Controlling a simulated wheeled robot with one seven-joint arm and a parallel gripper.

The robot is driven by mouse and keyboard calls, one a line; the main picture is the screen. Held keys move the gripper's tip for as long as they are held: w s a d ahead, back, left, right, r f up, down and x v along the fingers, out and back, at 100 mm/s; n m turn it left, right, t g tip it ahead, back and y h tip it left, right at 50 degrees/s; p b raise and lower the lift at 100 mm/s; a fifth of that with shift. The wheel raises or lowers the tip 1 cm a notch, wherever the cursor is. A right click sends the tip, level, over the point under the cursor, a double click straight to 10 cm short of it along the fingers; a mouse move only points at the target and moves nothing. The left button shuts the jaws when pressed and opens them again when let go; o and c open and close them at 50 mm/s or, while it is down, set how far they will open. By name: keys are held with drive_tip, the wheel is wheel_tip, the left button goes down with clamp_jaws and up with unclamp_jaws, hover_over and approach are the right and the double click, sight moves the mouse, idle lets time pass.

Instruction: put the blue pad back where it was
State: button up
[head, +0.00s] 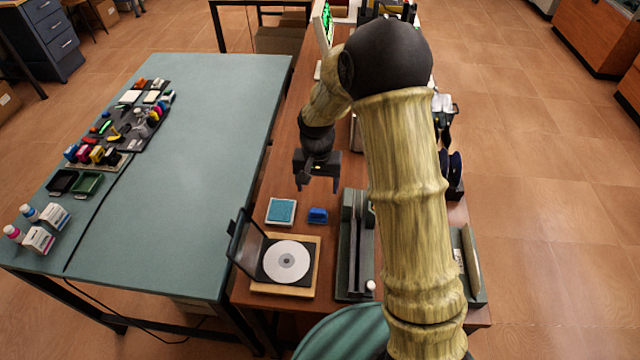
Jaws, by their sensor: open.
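A flat square pad (281,211) with a teal-blue top and a pale rim lies on the brown wooden table (262,272). A small darker blue block (318,215) lies just right of it, apart from it. I cannot tell for sure which of the two is the blue pad. My gripper (317,188) hangs above the table, fingers pointing down, open and with nothing visible between the fingers. In the picture it is just above the blue block and up and right of the square pad. Its exact height is unclear.
A disc player (287,262) with a raised dark lid (246,243) stands in front of the square pad. A dark green device (353,250) stands to the right. My arm hides much of the table's right side. A teal table (190,190) at left holds several small items.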

drive_tip(key=s+d+r+n+t, duration=0.1)
drive_tip(key=s+d+r, duration=0.4)
drive_tip(key=s, duration=0.3)
drive_tip(key=s+d+r+n+t, duration=0.1)
drive_tip(key=s+d+r, duration=0.4)
drive_tip(key=s, duration=0.4)
drive_tip(key=shift+s+d+t, duration=0.15)
drive_tip(key=shift+d+t, duration=0.15)
idle(0.3)
